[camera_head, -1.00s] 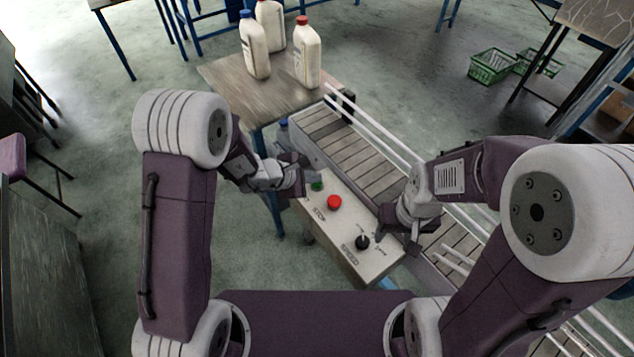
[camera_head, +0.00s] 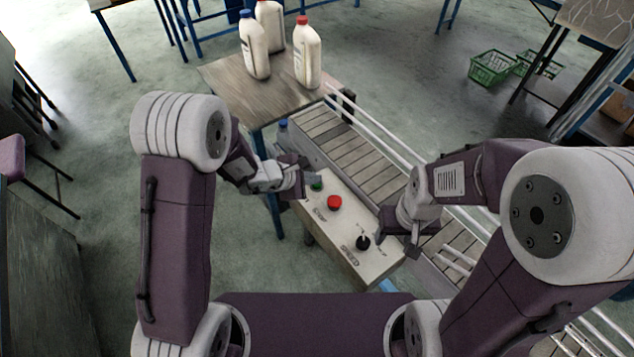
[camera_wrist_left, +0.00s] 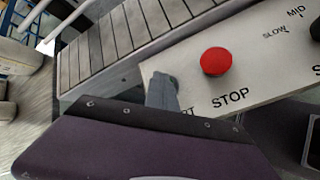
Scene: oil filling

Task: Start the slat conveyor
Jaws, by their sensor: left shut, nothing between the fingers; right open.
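The control panel (camera_head: 340,228) is a pale box beside the slat conveyor (camera_head: 350,146). It carries a green button (camera_head: 317,186), a red button (camera_head: 334,202) and a black knob (camera_head: 362,242). The left wrist view shows the red button (camera_wrist_left: 216,62) above the word STOP, with SLOW and MID marks near the knob. My left gripper (camera_head: 308,181) is shut and empty, its tip at the green button. In the left wrist view its finger (camera_wrist_left: 163,92) hides that button, so contact cannot be told. My right gripper (camera_head: 396,246) is open and empty, just right of the knob.
A wooden table (camera_head: 225,80) at the conveyor's far end holds white bottles, one with a blue cap (camera_head: 254,45) and one with a red cap (camera_head: 307,52). White guide rails (camera_head: 385,135) run along the conveyor. Green baskets (camera_head: 492,67) lie on the floor at the right.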

